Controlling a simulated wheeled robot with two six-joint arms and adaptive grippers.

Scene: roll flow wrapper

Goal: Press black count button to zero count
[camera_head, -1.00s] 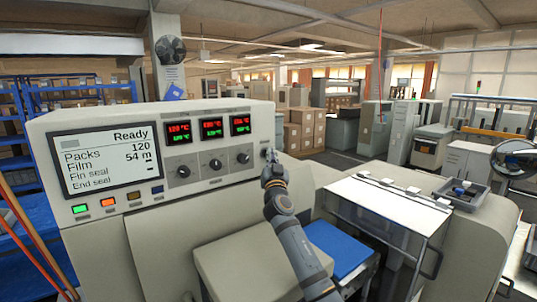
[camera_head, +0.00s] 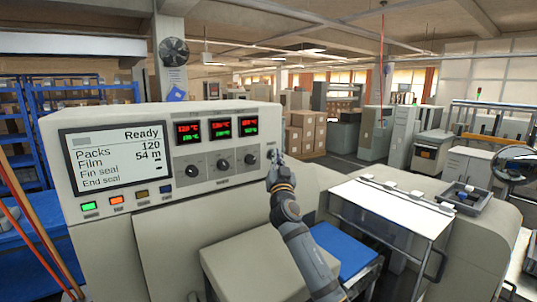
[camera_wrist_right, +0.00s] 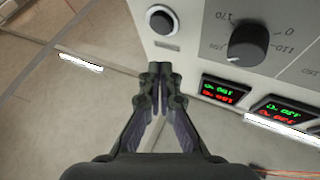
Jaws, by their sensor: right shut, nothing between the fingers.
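The black button (camera_wrist_right: 163,20) shows in the right wrist view, round, in a pale ring on the beige panel face. In the head view I cannot make it out clearly beside my gripper. My right gripper (camera_head: 275,157) is at the right end of the control panel (camera_head: 262,125). In the wrist view the right gripper (camera_wrist_right: 160,78) is shut and empty, its fingertips below the button in the picture with a visible gap between. The screen (camera_head: 115,158) reads Ready, Packs 120, Film 54 m. My left gripper is not in view.
A black dial (camera_wrist_right: 250,42) and red-green temperature displays (camera_wrist_right: 232,91) sit right of the button in the wrist view. Green, orange, amber and blue buttons line the panel under the screen. A clear-topped cover (camera_head: 390,205) and a grey tray (camera_head: 464,197) lie to the right.

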